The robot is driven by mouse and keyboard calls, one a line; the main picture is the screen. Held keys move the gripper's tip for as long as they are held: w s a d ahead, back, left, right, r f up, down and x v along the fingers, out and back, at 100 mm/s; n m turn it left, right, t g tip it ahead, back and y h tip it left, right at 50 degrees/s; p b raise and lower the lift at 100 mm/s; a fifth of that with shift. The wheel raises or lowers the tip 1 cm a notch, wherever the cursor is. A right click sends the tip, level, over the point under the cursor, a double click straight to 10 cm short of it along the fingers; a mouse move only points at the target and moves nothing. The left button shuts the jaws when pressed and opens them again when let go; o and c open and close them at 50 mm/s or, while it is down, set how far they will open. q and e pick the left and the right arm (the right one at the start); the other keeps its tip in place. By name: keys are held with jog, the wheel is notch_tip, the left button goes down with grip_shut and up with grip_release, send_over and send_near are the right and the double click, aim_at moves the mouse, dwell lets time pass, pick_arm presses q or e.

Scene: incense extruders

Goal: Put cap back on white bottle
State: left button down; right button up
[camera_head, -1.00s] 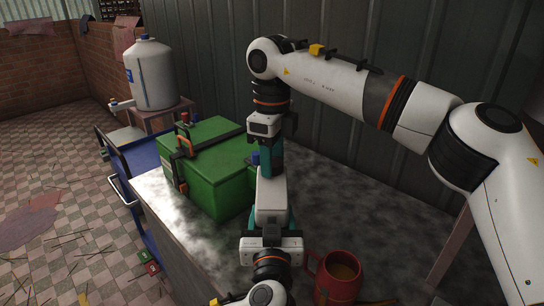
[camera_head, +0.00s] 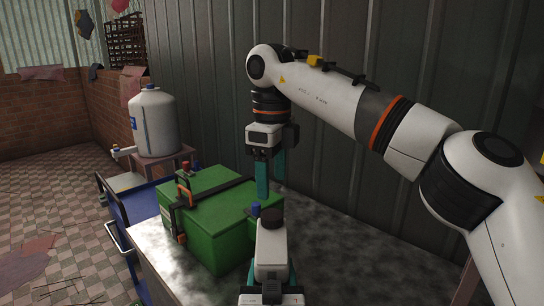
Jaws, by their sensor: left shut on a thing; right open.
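The white bottle (camera_head: 271,246) stands upright at the lower middle of the head view, in front of the green box. A dark brown cap (camera_head: 271,217) sits on its top; I cannot tell how tightly. My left gripper (camera_head: 271,279) is shut on the bottle's lower part, with teal fingers on either side. My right gripper (camera_head: 271,176) is open and empty, with its teal fingers pointing down above the cap and apart from it. The bottle's base is hidden by my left gripper.
A green strapped box (camera_head: 218,232) stands on the grey mottled table (camera_head: 345,262) close behind and left of the bottle. The table to the right is clear. A blue cart (camera_head: 134,212) and a large white tank (camera_head: 153,123) are further left. A corrugated wall (camera_head: 200,70) is behind.

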jog(key=shift+r, duration=2.15)
pick_arm(q)
jog(key=shift+c, duration=1.6)
grip_release()
jog(key=s+b, duration=0.2)
jog(key=s, duration=1)
pick_arm(e)
jog(key=shift+f, duration=1)
pick_arm(q)
jog(key=shift+f, duration=0.1)
